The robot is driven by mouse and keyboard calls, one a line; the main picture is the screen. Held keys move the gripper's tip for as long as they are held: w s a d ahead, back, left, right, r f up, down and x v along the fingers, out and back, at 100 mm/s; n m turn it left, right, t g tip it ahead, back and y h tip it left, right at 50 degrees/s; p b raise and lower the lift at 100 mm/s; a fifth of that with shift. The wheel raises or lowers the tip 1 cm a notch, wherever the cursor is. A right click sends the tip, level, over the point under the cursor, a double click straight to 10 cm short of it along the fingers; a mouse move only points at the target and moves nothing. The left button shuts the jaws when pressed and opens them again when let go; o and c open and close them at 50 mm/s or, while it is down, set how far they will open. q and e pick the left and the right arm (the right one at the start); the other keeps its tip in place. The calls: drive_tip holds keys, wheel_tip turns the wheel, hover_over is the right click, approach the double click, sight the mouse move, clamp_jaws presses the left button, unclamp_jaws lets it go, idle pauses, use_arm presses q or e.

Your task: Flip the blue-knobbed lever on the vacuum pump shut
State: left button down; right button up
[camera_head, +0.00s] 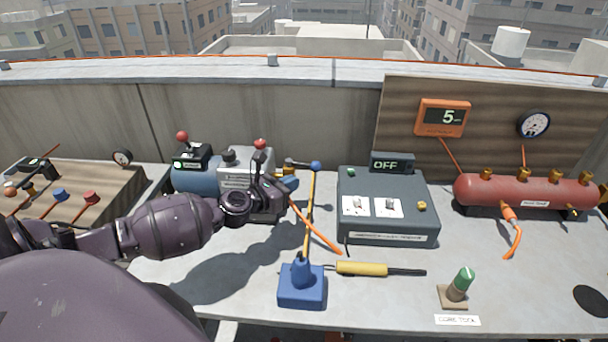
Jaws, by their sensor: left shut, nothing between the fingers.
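The vacuum pump, with a blue body (195,180) and a grey box on top, stands at the back left of the bench. A lever with a blue knob (316,166) sticks out to the right from a brass fitting at the pump's right end, lying roughly level. My left gripper (291,184) is shut and empty in front of the pump's right end, just below and left of the blue knob. It hides part of the pump and fitting; I cannot tell whether it touches them. My right gripper is not in view.
Two red-knobbed parts (182,136) rise at the pump. A grey box with an OFF display (392,163) stands to the right. A blue block (302,287), a yellow-handled tool (362,269) and an orange hose lie in front. A red tank (530,191) is far right.

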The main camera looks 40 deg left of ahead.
sight(312, 170)
use_arm(q)
drive_tip(key=shift+w+d+r, duration=0.1)
drive_tip(key=shift+w+d, duration=0.05)
drive_tip(key=shift+w, duration=0.65)
drive_tip(key=shift+w+d+r, duration=0.15)
drive_tip(key=shift+w, duration=0.6)
drive_tip(key=shift+w+d+r, duration=0.1)
drive_tip(key=shift+w+d, duration=0.05)
drive_tip(key=shift+w, duration=0.65)
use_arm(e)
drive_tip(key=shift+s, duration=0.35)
